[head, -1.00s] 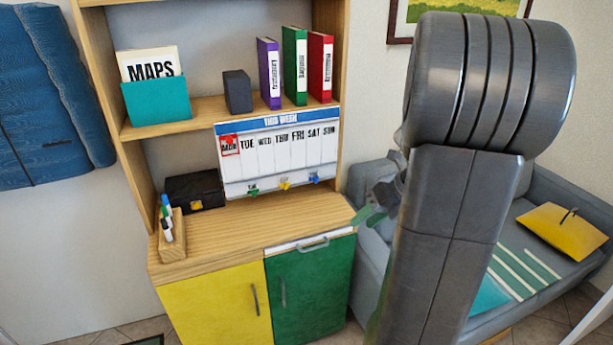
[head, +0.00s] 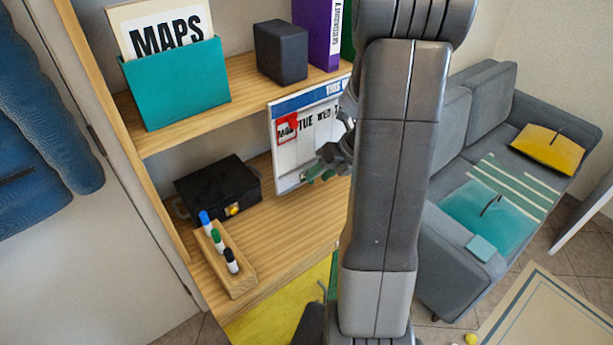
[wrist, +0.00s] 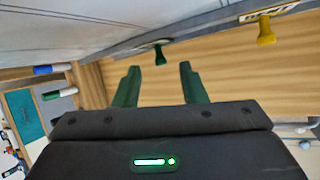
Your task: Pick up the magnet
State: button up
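A small green magnet (wrist: 160,53) hangs at the edge of the weekly calendar board (head: 287,165). A yellow magnet (wrist: 265,33) sits further right on the same edge in the wrist view. A red square frame (head: 286,129) marks MON on the board. My gripper (wrist: 158,78) is open and empty, its two green fingers pointing toward the board. In the wrist view the green magnet shows between the fingers, just beyond their tips. In the head view my gripper (head: 320,172) is close to the board's lower edge; my arm hides much of the board.
On the wooden shelf stand a black box (head: 218,190) and a marker holder (head: 236,277) with several markers. Above are a teal MAPS holder (head: 178,85), a dark block (head: 281,52) and a purple binder (head: 318,30). A grey sofa (head: 450,250) stands right.

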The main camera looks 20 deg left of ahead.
jog(key=shift+x, duration=0.9)
jog(key=shift+c, duration=0.2)
grip_shut()
jog(key=shift+d, duration=0.1)
notch_tip(320, 180, up, 7)
jog(key=p, duration=0.9)
jog(key=s+d, duration=0.5)
jog(key=d, duration=0.3)
jog(key=s+d+p, duration=0.1)
jog(key=s+d, duration=0.4)
jog(key=d, duration=0.4)
